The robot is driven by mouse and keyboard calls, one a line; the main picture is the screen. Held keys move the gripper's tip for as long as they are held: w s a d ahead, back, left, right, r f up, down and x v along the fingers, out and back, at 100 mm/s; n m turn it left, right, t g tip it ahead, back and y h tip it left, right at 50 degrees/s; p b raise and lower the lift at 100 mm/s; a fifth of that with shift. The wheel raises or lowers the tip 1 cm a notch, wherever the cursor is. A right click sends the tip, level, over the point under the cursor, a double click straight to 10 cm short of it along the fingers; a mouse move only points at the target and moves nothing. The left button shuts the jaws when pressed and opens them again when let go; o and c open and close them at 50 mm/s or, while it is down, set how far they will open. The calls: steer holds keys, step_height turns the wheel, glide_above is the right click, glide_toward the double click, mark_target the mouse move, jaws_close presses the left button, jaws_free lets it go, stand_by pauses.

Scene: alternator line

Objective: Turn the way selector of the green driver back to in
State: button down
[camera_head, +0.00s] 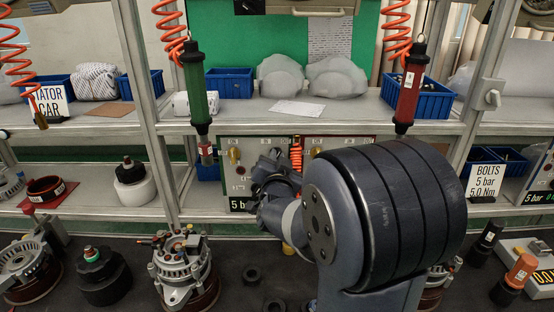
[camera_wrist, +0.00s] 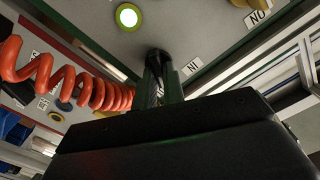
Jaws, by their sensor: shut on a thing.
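The green driver (camera_head: 198,92) hangs nose down from an orange coil at the left of a control panel. My gripper (camera_head: 270,168) is at the left part of that panel (camera_head: 225,182), partly hidden by my own arm. In the wrist view my gripper (camera_wrist: 162,85) is shut on the dark way selector (camera_wrist: 157,57), at the panel face. The fingers hide most of the selector, so its exact angle is hard to tell. An IN label (camera_wrist: 192,66) shows upside down just right of the fingers.
A lit yellow-green lamp (camera_wrist: 128,16) and an ON label (camera_wrist: 258,16) are close by on the panel. An orange coil (camera_wrist: 75,78) hangs left of my fingers. The red driver (camera_head: 410,88) hangs at right. An alternator (camera_head: 183,265) stands on the bench below.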

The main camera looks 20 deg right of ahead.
steer(key=shift+n, duration=0.3)
steer(key=n, duration=1.1)
steer(key=shift+w+a, duration=0.1)
steer(key=shift+a, duration=0.1)
stand_by(0.3)
steer(key=c, duration=1.5)
jaws_free()
